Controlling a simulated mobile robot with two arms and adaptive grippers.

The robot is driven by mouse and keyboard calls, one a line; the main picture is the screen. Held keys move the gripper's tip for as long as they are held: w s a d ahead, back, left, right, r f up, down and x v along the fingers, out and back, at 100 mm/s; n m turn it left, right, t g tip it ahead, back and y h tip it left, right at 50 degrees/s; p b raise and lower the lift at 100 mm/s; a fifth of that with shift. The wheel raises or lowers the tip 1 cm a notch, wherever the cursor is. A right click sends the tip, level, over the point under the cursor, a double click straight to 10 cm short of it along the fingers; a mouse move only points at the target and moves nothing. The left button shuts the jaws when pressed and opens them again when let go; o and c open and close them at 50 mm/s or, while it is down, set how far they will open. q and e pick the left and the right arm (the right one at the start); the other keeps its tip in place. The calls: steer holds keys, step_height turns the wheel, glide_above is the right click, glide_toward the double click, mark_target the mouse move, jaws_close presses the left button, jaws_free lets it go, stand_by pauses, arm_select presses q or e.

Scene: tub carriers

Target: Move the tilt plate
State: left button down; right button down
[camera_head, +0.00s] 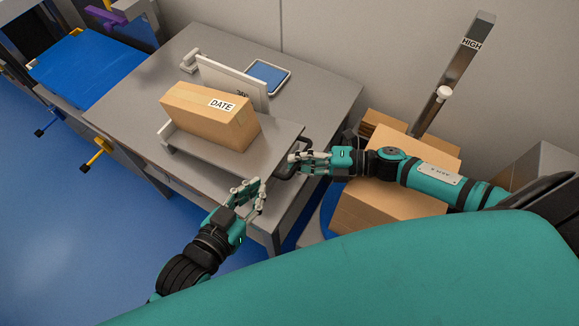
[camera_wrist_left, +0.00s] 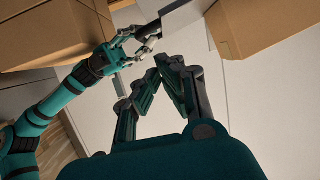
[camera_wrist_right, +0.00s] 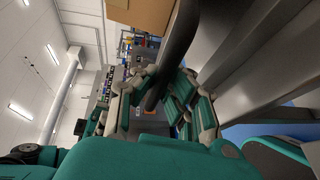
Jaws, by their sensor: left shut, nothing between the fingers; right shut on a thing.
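The tilt plate (camera_head: 267,151) is a grey metal plate on the grey table, with a cardboard box marked DATE (camera_head: 196,110) resting on it. A black bar handle (camera_head: 286,171) is at its right end. My right gripper (camera_head: 294,160) is shut on this handle; in the right wrist view the dark bar (camera_wrist_right: 180,45) passes between its fingers. My left gripper (camera_head: 251,189) is shut and empty, just off the plate's near right corner. The left wrist view shows its bare fingers (camera_wrist_left: 180,68), with the right gripper (camera_wrist_left: 131,48) close by. The box hides much of the plate.
A blue-screened tablet (camera_head: 268,76) lies on the table (camera_head: 330,82) behind an upright light panel (camera_head: 233,82). Cardboard boxes (camera_head: 390,205) stand right of the table under my right arm. A post marked HIGH (camera_head: 452,75) rises behind. A blue-topped cart (camera_head: 88,68) is at left.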

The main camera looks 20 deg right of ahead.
arm_select(q)
step_height(320, 180, up, 3)
steer(key=s+d+h, duration=0.1)
steer(key=s, duration=0.1)
arm_select(e)
steer(key=shift+w+r, duration=0.15)
steer(key=shift+r, duration=0.15)
arm_select(q)
glide_above(289, 176)
step_height(289, 176, down, 2)
steer(key=shift+w+d, duration=0.1)
steer(key=shift+d, duration=0.05)
step_height(289, 176, down, 2)
steer(key=shift+f, duration=0.85)
